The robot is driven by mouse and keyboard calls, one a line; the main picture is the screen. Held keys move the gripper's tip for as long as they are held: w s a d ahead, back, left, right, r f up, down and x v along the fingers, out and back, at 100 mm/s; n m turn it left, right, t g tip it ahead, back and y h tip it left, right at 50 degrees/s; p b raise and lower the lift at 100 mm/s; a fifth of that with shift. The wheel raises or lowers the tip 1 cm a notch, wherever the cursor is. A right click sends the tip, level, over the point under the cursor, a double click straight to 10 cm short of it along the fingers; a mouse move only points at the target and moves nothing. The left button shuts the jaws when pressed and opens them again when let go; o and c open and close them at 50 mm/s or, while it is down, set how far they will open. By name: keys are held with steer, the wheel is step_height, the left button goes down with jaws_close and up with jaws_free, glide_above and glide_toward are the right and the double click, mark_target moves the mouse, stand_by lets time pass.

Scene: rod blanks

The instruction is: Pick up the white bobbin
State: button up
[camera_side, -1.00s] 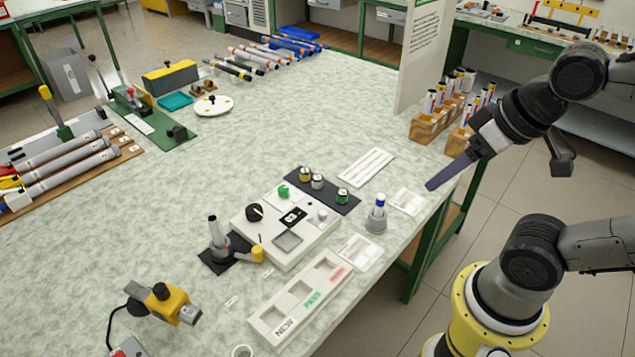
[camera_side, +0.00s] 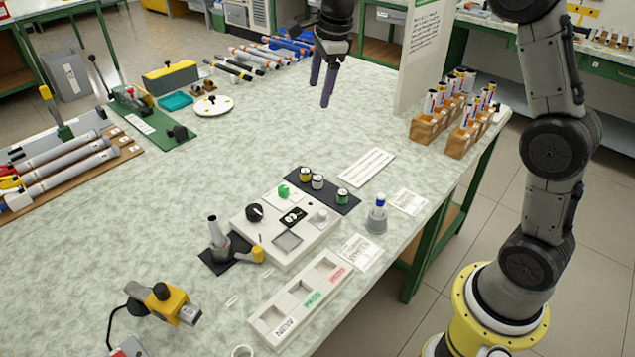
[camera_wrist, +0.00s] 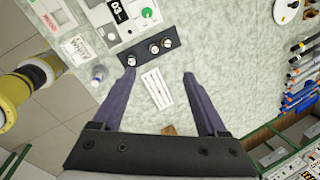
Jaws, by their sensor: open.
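The white bobbin (camera_side: 317,182) stands on a dark strip (camera_side: 328,197) on the table, between a yellow bobbin (camera_side: 305,174) and a green bobbin (camera_side: 342,196). It is closer to the yellow one. In the wrist view the white bobbin (camera_wrist: 154,49) is the middle of the three, seen small beyond the fingertips. My gripper (camera_side: 320,95) has two purple fingers, open and empty. It is raised and pointing down, and in the side view it appears over the back of the table, well apart from the bobbins. It also shows in the wrist view (camera_wrist: 159,75).
A white control box (camera_side: 285,255) stands beside the strip, with a grey-based blue-capped bottle (camera_side: 377,213) at the right. A white card (camera_side: 366,167) lies behind. Wooden holders with tubes (camera_side: 430,130) and an upright panel (camera_side: 414,70) stand far right. The table's middle is clear.

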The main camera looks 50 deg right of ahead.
steer(key=w+d+f+m+g, duration=0.1)
steer(key=w+d+f, duration=0.15)
steer(key=f, duration=0.35)
steer(key=w+d+f+g, duration=0.1)
steer(key=w+f, duration=0.2)
steer(key=f, duration=0.3)
steer(key=g, duration=0.1)
glide_above(318, 177)
steer(key=shift+m, duration=0.3)
steer(key=f, duration=1.3)
steer(key=shift+w+a+f, duration=0.1)
steer(key=shift+a+f, duration=0.05)
steer(key=shift+a, duration=0.05)
steer(key=shift+f, duration=2.95)
jaws_close()
